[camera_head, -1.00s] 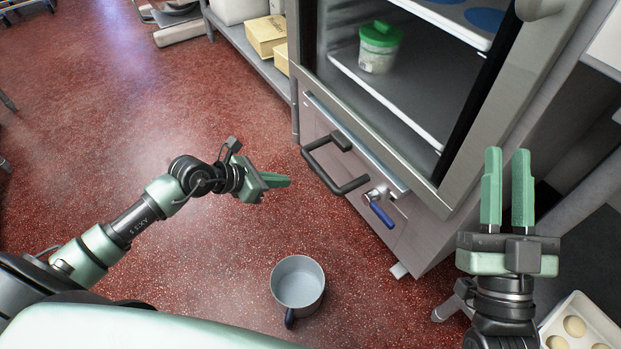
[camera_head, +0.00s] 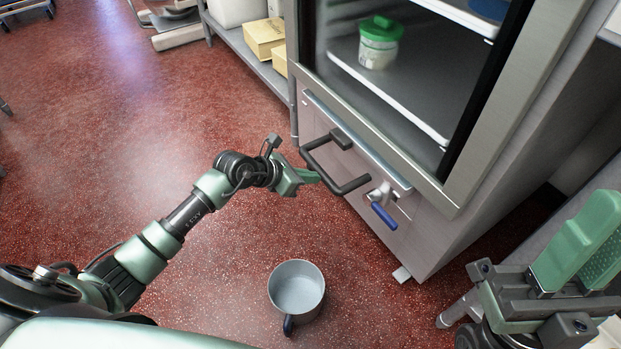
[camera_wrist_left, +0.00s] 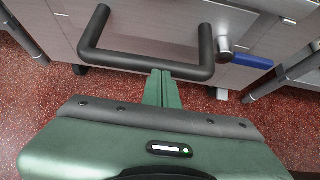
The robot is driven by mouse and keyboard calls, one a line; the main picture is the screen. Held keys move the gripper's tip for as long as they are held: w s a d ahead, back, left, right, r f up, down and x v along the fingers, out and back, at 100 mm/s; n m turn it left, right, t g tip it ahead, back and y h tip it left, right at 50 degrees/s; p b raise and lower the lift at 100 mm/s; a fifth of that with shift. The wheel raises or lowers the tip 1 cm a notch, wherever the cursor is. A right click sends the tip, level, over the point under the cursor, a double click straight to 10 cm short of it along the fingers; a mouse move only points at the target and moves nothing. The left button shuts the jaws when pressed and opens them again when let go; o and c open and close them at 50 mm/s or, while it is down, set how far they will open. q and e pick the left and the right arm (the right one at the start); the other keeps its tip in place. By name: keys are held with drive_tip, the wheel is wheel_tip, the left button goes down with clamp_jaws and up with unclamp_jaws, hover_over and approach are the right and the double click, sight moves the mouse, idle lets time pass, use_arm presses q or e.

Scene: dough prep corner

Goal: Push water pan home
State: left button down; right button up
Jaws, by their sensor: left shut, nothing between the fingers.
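The water pan front (camera_head: 322,128) is a grey metal panel low on the cabinet, with a black bar handle (camera_head: 321,172). My right gripper (camera_head: 588,240) is at the lower right, fingers apart and empty, partly cut off by the frame.
A valve with a blue lever (camera_head: 383,216) sits right of the handle. A grey pot (camera_head: 297,290) stands on the red floor below it. The cabinet above holds a green-lidded tub (camera_head: 379,42). A low shelf with boxes (camera_head: 264,38) is behind. Open floor lies left.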

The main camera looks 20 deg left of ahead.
sight(324, 172)
idle(0.3)
use_arm(q)
drive_tip(key=w+d, duration=0.2)
drive_tip(key=w, duration=0.1)
drive_tip(key=shift+w+d, duration=0.25)
drive_tip(key=shift+d, duration=0.1)
drive_tip(key=shift+r, duration=0.1)
drive_tip(key=shift+a, duration=0.1)
